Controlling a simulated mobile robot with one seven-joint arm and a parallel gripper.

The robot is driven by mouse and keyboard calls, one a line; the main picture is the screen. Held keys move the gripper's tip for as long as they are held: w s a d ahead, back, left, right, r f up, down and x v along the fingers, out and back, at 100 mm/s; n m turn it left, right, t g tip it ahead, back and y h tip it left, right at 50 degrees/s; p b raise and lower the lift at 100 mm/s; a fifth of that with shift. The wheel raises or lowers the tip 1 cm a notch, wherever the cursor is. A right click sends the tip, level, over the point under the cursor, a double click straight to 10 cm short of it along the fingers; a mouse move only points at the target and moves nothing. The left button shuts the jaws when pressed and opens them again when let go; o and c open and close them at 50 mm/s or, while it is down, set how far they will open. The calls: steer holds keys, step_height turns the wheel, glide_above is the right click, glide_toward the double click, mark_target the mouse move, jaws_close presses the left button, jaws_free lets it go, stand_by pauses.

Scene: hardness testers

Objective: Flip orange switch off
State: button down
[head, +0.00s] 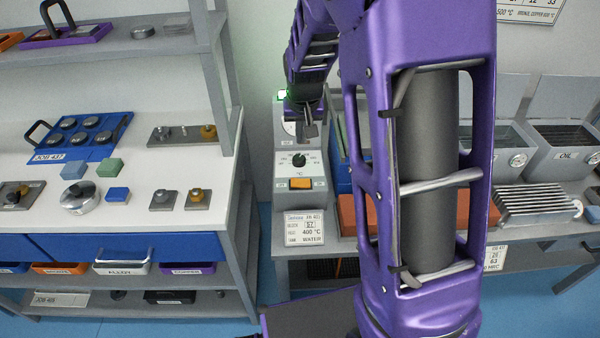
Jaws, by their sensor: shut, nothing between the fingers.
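My gripper (308,133) is shut and empty. It points down in front of the upper part of the box, above the knob and the switch in the picture, and looks apart from the switch. It partly hides a round dial on the box. A small green light shows beside my wrist.
My purple arm hides much of the right bench (385,248). A label card (305,227) stands below the switch. Oil tanks (563,140) and a finned rack (538,203) are at right. A white workbench (120,215) with blocks and a blue tray stands at left.

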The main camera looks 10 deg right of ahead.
steer(key=shift+s+a+f, duration=0.15)
steer(key=shift+s+f, duration=0.1)
steer(key=shift+f, duration=0.25)
steer(key=shift+s+a+f, duration=0.15)
steer(key=shift+s+f, duration=0.1)
steer(key=shift+f, duration=0.25)
steer(key=b, duration=0.2)
glide_toward(295, 180)
steer(key=x, duration=0.5)
steer(key=shift+w+d, duration=0.2)
steer(key=shift+d, duration=0.1)
steer(key=shift+a+f, duration=0.1)
steer(key=shift+f, duration=0.55)
steer(key=shift+f, duration=0.1)
